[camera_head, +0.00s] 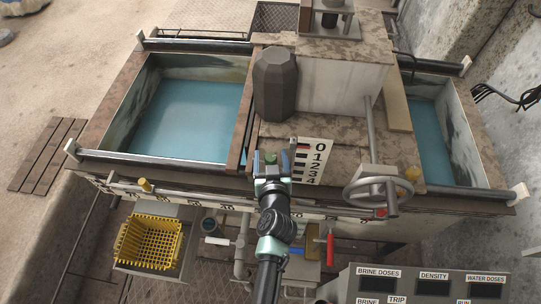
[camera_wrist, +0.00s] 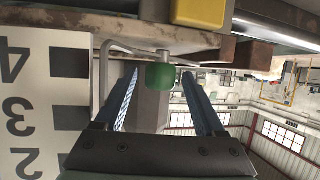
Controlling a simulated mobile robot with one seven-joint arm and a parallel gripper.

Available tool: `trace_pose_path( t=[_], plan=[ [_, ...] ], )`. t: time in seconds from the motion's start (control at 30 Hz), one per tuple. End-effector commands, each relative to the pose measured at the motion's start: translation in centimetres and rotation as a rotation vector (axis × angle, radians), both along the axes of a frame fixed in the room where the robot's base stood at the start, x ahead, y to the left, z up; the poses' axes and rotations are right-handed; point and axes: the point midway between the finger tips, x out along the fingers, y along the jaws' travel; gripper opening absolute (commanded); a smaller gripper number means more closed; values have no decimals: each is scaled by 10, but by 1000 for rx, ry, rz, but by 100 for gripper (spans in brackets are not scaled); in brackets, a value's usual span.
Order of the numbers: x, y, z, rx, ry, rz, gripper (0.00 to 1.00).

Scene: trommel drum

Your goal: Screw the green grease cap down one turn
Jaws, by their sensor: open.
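The green grease cap (camera_wrist: 160,77) is a small rounded knob on a grey stem, shown in the wrist view between the tips of my two blue-lined fingers. It also shows as a small green spot in the head view (camera_head: 271,157), at the front edge of the machine, partly hidden by my gripper. My gripper (camera_head: 270,168) is open, with its fingers on either side of the cap. Gaps show between the cap and both fingers in the wrist view. I cannot tell how deep the cap sits between them.
A white number board (camera_head: 315,160) stands close beside the gripper; it also shows in the wrist view (camera_wrist: 40,100). A bent grey rod (camera_wrist: 104,75) runs near one finger. A handwheel (camera_head: 378,190) is to the right. Blue-water tanks (camera_head: 190,108) lie behind. A yellow basket (camera_head: 150,242) is lower left.

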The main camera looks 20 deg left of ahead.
Motion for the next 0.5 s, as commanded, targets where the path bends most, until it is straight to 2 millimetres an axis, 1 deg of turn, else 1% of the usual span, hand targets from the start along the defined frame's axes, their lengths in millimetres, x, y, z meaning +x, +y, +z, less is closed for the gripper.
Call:
trace_pose_path(
  t=[0.2,0.27,0.4,0.47,0.5],
  plan=[
    [0,0,0,0,0,0,72],
    [0,0,0,0,0,0,63],
    [0,0,0,0,0,0,38],
    [0,0,0,0,0,0,27],
    [0,0,0,0,0,0,20]
  ],
)
